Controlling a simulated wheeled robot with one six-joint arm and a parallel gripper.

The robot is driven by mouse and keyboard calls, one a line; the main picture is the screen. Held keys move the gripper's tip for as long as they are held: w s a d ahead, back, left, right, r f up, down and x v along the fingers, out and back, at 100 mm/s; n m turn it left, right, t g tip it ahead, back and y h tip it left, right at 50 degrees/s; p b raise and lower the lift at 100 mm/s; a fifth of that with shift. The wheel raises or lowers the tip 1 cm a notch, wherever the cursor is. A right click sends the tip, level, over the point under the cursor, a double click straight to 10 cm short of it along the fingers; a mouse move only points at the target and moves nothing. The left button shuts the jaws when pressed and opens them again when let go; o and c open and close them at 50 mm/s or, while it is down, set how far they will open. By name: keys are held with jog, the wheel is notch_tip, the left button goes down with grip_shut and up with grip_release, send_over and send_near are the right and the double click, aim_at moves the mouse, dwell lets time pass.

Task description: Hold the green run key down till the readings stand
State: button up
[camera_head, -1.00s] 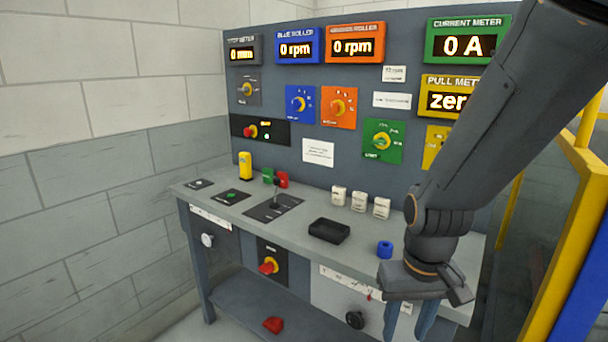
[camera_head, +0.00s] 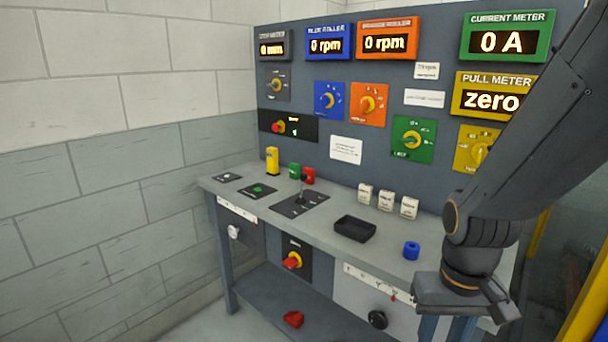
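A small green button (camera_head: 258,189) sits on a dark plate on the left of the bench top. A green block (camera_head: 294,170) stands behind it beside a red one; which of these is the run key I cannot tell. The readouts show 0 mm (camera_head: 272,48), 0 rpm on the blue roller (camera_head: 327,45), 0 rpm on the orange roller (camera_head: 386,42), 0 A on the green current meter (camera_head: 502,41) and "zero" on the yellow pull meter (camera_head: 491,100). My gripper (camera_head: 446,330) points down at the bench's front right, apart from the keys; its fingers are spread and look empty.
On the bench (camera_head: 340,262) stand a yellow post (camera_head: 272,160), a lever (camera_head: 301,195), a black tray (camera_head: 354,228), a blue ring (camera_head: 411,250) and several white blocks (camera_head: 386,200). A red object (camera_head: 293,319) lies on the lower shelf. A block wall (camera_head: 130,150) is at left.

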grip_shut()
dwell(1.5)
